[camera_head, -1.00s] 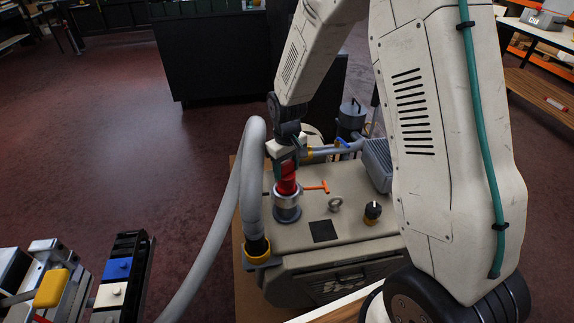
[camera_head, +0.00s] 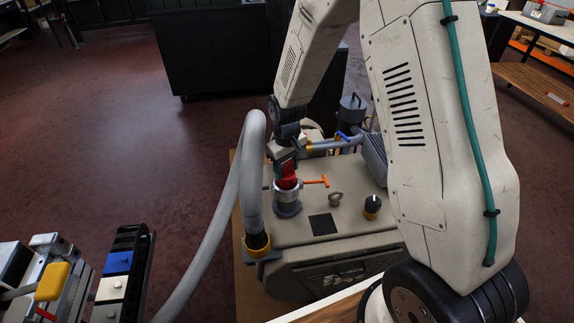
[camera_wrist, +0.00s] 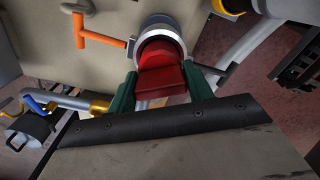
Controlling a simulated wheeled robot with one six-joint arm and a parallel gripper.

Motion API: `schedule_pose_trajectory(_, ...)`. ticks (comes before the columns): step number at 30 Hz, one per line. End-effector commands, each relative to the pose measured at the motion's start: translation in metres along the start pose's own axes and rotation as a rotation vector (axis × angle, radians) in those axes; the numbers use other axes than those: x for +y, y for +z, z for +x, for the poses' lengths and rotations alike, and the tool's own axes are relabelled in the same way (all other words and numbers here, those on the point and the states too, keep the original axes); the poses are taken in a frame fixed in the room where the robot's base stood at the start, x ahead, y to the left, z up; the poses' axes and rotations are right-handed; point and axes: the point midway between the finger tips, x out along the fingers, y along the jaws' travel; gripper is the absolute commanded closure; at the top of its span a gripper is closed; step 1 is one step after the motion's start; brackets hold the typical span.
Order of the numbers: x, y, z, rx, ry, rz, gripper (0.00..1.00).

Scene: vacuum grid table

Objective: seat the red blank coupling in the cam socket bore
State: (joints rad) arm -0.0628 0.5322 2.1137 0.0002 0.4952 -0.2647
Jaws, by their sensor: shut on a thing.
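The red blank coupling (camera_head: 287,176) is held in my gripper (camera_head: 285,163), right at the mouth of the cam socket (camera_head: 287,200), a grey metal cylinder on top of the beige machine. In the wrist view the red coupling (camera_wrist: 162,78) sits between the two green fingers of my gripper (camera_wrist: 165,90), and its far end is inside the ring of the socket (camera_wrist: 160,30). How deep it sits in the bore is hidden. An orange T-handled lever (camera_head: 316,182) sticks out to the right of the socket and also shows in the wrist view (camera_wrist: 85,38).
A thick grey hose (camera_head: 240,180) arches just left of the socket. A lifting eye (camera_head: 335,198) and a black knob (camera_head: 372,205) stand to the right on the machine top (camera_head: 300,232). A grey pipe (camera_head: 335,146) and a dark canister (camera_head: 352,108) are behind.

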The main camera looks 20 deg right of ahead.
Motion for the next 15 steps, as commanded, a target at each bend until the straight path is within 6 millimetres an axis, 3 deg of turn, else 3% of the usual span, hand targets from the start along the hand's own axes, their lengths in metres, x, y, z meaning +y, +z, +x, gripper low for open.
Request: schedule_pose_trajectory(15, 0.0, 0.0, 0.013, 0.0, 0.0, 0.0, 1.0)
